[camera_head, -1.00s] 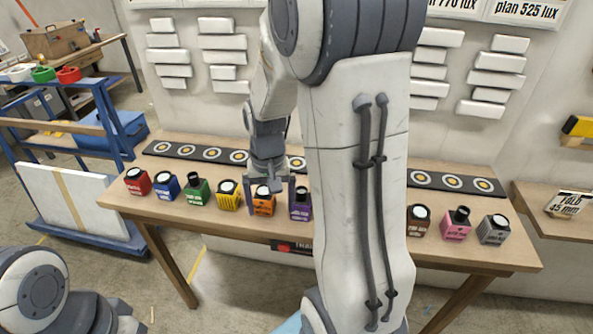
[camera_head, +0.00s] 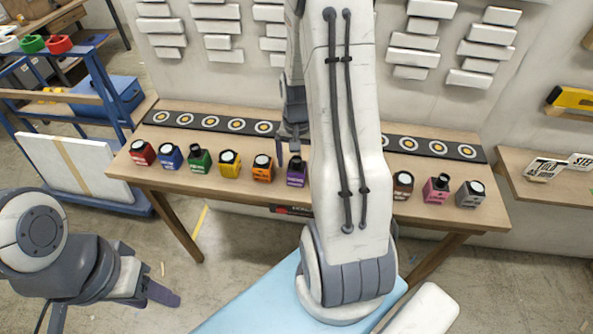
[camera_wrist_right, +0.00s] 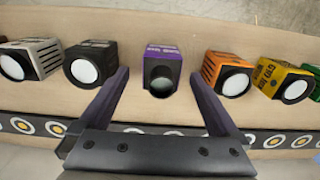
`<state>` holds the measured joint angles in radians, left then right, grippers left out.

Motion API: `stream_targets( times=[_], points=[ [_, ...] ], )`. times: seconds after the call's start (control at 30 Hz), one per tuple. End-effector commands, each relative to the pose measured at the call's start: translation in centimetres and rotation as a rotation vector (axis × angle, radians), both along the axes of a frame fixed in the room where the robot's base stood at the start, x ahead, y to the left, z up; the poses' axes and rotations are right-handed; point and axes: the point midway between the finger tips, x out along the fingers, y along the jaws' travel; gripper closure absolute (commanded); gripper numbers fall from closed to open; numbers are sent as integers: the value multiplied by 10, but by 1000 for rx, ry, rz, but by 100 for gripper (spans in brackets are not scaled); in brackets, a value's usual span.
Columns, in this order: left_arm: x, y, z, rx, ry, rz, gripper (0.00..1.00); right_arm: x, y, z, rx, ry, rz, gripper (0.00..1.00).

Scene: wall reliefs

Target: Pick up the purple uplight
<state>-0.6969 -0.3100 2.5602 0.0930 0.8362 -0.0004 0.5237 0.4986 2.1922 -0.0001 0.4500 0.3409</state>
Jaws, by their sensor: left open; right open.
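The purple uplight (camera_head: 297,173), a small box with a dark round top, stands upright on the wooden table, partly beside my right arm in the head view. In the right wrist view the purple uplight (camera_wrist_right: 161,66) sits centred between the fingertips. My right gripper (camera_head: 293,151) is open above and just behind it. In the right wrist view the open right gripper (camera_wrist_right: 160,82) has a finger on each side, with visible gaps to the uplight. My left gripper (camera_head: 158,291) is open and empty at the lower left, well away from the table.
The orange uplight (camera_wrist_right: 231,72) and black uplight (camera_wrist_right: 90,65) stand close on either side. More coloured uplights line the table (camera_head: 250,190). A dark strip with ringed discs (camera_head: 211,122) lies behind them. My right arm hides part of the row.

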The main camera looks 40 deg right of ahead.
Motion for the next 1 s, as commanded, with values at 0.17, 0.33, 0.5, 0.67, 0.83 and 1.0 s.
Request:
stream_targets(
  times=[0.17,0.33,0.5,0.67,0.83,1.0],
  points=[
    [0,0,7,0,0,0,50,1,2,-26,3,5,0,3],
    [0,0,7,0,0,0,50,1,1,-36,1,2,0,3],
    [0,0,7,0,0,0,50,1,1,-36,1,1,0,3],
    [0,0,7,0,0,0,50,1,1,-36,1,1,0,56],
    [0,0,7,0,0,0,50,2,1,-36,0,0,0,100],
    [0,0,7,0,0,0,50,2,1,-36,0,0,0,100]
  ],
)
